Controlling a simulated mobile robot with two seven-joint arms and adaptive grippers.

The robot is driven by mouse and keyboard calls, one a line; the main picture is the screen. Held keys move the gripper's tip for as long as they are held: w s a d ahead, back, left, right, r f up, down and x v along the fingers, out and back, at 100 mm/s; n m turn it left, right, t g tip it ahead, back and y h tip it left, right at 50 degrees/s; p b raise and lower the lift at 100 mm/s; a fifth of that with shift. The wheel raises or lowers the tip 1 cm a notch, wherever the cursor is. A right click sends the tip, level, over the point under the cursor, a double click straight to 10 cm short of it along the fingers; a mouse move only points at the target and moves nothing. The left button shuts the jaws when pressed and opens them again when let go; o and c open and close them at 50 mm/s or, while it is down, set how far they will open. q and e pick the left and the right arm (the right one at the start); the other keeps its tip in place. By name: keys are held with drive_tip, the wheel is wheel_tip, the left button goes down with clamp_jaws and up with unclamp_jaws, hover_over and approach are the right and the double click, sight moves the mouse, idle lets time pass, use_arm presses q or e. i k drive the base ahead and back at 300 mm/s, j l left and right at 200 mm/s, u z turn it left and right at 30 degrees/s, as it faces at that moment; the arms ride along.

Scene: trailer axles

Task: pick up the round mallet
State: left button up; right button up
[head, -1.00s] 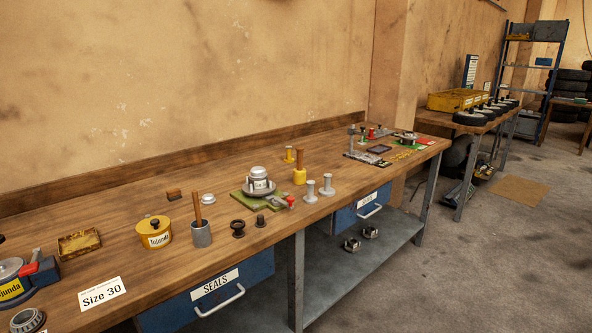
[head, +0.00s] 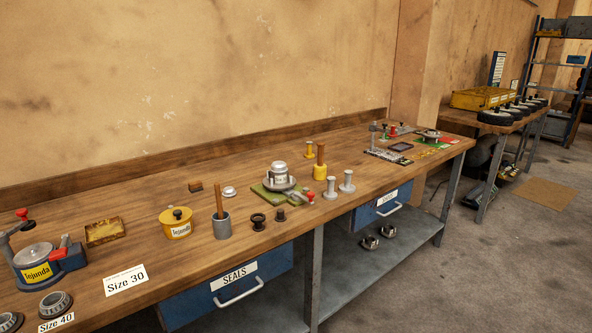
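Two things with upright wooden handles stand on the long workbench (head: 150,265). One has a round yellow head (head: 320,172) resting on the bench, handle up, right of the middle of the head view; it looks like a round mallet. The other is a grey cylinder (head: 221,228) with a wooden handle leaning slightly out of its top; I cannot tell whether it is a mallet or a pot with a stick. Both stand free of any gripper. Neither of my grippers is in view.
Near the yellow head are grey pegs (head: 346,183) and a green plate (head: 262,191) bearing a metal hub (head: 280,175). Drawers (head: 225,287) hang below. A second bench (head: 452,116) stands at back right.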

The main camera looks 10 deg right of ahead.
sight(319, 168)
drive_tip(key=i+l+u, duration=0.15)
drive_tip(key=l+u, duration=0.15)
drive_tip(key=u, duration=0.15)
drive_tip(key=l+u, duration=0.6)
drive_tip(key=l, duration=0.3)
drive_tip(key=i+l+u, duration=0.15)
drive_tip(key=l, duration=0.3)
drive_tip(key=l+u, duration=0.1)
drive_tip(key=l, duration=0.85)
